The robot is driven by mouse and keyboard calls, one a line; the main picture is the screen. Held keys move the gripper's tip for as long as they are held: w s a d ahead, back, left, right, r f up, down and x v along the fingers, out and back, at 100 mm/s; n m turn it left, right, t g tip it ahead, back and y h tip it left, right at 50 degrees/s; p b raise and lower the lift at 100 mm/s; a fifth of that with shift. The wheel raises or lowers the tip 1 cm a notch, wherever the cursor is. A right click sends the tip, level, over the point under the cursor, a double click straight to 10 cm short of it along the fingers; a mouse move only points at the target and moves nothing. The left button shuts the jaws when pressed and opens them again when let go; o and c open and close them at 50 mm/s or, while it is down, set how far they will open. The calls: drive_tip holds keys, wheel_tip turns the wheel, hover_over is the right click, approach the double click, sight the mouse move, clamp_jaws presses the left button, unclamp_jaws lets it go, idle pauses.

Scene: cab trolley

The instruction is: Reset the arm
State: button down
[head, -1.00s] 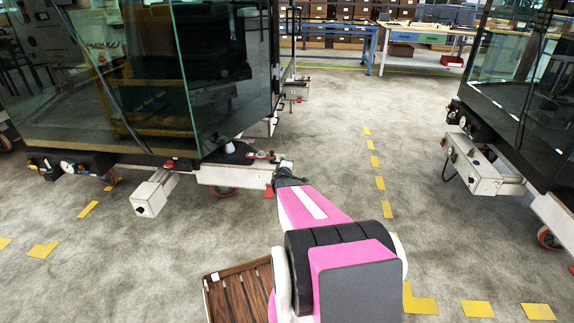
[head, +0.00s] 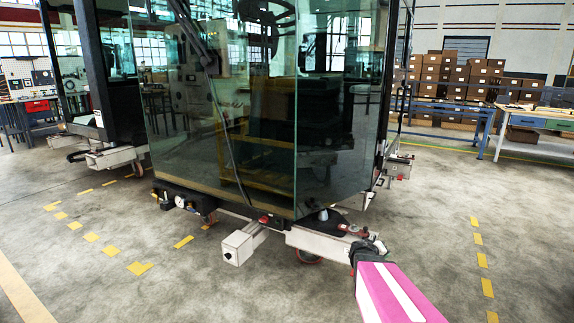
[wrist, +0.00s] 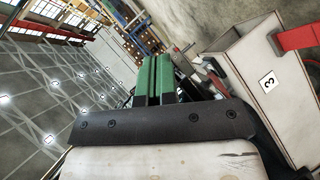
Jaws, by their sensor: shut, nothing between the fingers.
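My arm (head: 392,292), pink with a white stripe, reaches up from the lower right of the head view. Its dark end lies against the picture of the white trolley beam (head: 318,242) under the glass cab (head: 245,125); whether they touch I cannot tell. In the wrist view my gripper (wrist: 155,60) shows as two green fingers side by side, shut and empty. A white box-shaped part marked 3 (wrist: 262,72) is close on its right.
A white block (head: 240,243) sticks out from the trolley's front. Shelves with brown boxes (head: 460,80) and a workbench (head: 540,125) stand at the back right. Yellow dashes (head: 480,260) mark the floor, which is clear at right and lower left.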

drive_tip(key=s+a+g+y, duration=0.3)
drive_tip(key=s+a+y, duration=0.2)
drive_tip(key=a, duration=0.5)
drive_tip(key=s+a+m+g+y, duration=0.1)
drive_tip(key=s+a+g+y, duration=0.2)
drive_tip(key=s+a+y, duration=0.3)
drive_tip(key=s+a, duration=0.4)
drive_tip(key=a, duration=0.1)
drive_tip(key=shift+a+r+m+g, duration=0.15)
drive_tip(key=shift+a+m+g, duration=0.15)
